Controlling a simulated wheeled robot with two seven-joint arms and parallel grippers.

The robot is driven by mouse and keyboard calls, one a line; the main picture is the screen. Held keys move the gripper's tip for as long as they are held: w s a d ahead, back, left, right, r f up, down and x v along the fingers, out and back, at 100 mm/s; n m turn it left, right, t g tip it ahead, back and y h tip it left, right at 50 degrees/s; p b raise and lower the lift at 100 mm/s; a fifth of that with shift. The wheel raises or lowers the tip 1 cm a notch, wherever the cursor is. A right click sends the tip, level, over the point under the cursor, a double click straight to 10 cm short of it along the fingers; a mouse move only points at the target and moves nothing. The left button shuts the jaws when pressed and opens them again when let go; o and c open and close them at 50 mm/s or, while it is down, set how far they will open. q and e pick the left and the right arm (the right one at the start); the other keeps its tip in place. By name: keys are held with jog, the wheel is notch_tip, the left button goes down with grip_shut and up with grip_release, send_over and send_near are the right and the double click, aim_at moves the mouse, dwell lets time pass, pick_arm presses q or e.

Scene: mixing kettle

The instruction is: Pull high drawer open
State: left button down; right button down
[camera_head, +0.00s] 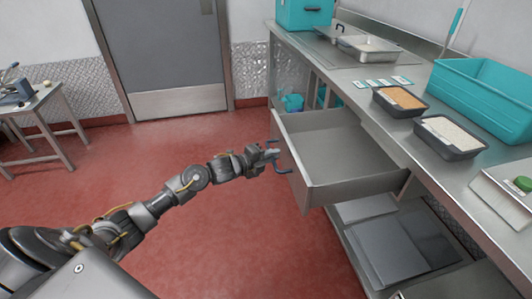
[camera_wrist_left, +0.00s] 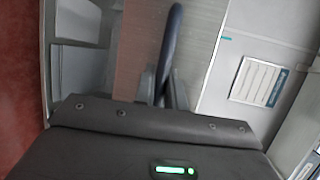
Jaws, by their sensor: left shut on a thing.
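The high drawer (camera_head: 345,155) is pulled out from under the steel counter, and its empty inside shows in the head view. Its dark blue handle (camera_head: 278,158) is on the front panel, at the left end of the drawer. My left gripper (camera_head: 271,153) is at this handle and shut on it. In the left wrist view the handle (camera_wrist_left: 170,50) runs upright between my left gripper's fingers (camera_wrist_left: 168,92), in front of the drawer's grey front. The fingertips are partly hidden by the gripper body. My right gripper is not in view.
The steel counter (camera_head: 345,70) holds two dark trays of grains (camera_head: 400,98) (camera_head: 450,135), a teal bin (camera_head: 485,95) and a metal pan (camera_head: 370,47). A lower shelf (camera_head: 385,240) lies below the drawer. The red floor (camera_head: 230,235) left of the drawer is clear.

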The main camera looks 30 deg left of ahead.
pick_arm(q)
jog(key=shift+s, duration=0.1)
dwell(0.3)
jog(key=c, duration=1.5)
grip_release()
jog(key=shift+a, duration=0.1)
jog(key=shift+o, duration=0.2)
jog(key=v, duration=1.1)
